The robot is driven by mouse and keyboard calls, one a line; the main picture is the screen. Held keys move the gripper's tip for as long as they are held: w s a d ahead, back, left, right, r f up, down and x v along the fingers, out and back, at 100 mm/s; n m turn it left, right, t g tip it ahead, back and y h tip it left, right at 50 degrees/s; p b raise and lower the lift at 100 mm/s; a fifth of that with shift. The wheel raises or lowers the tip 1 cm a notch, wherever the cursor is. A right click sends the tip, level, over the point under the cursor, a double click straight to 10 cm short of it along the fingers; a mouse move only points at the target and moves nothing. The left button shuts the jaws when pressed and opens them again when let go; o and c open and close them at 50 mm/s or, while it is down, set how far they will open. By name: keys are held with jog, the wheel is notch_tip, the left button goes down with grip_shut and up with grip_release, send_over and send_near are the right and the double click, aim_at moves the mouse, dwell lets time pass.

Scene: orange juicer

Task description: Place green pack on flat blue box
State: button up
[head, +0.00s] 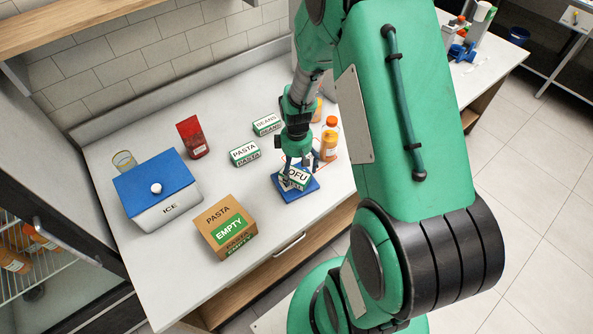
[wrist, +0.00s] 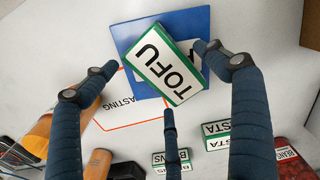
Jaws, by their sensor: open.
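The green pack (wrist: 168,65) is white with green edges and reads TOFU. It lies over the flat blue box (wrist: 132,33), turned at an angle to it, and covers much of the box's white label. In the head view the pack (head: 297,178) is partly hidden by my fingers, and the blue box (head: 304,193) shows beneath it near the counter's front edge. I cannot tell whether the pack lies fully flat. My gripper (head: 297,162) is open just above, with its fingers spread around the pack; the wrist view shows gaps between most of the pack and the fingers.
PASTA (head: 244,154) and BEANS (head: 267,124) packs stand behind to the left. An orange-capped bottle (head: 329,143) is close on the right. An EMPTY pasta carton (head: 226,228), an ICE box (head: 165,205) and a red pack (head: 192,137) stand further left.

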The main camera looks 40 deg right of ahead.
notch_tip(320, 180, up, 10)
jog(key=p, duration=0.1)
jog(key=shift+r+p, duration=0.2)
jog(key=shift+p, duration=0.15)
dwell(0.5)
notch_tip(320, 180, up, 11)
jog(key=m+t, duration=0.1)
send_over(296, 171)
jog(key=a, duration=0.5)
jog(key=s+a+r+m+t, duration=0.1)
jog(key=s+a+r+t, duration=0.15)
jog(key=a+r, duration=0.45)
jog(key=s+a+r+m+t, duration=0.1)
jog(key=s+a+r, duration=0.3)
jog(key=s+r, duration=0.3)
jog(key=s+a+r+m+t, duration=0.1)
jog(key=s+a+r, duration=0.3)
jog(key=s+r, duration=0.3)
jog(key=shift+s+m, duration=0.2)
jog(key=shift+m, duration=0.1)
jog(key=shift+o, duration=0.3)
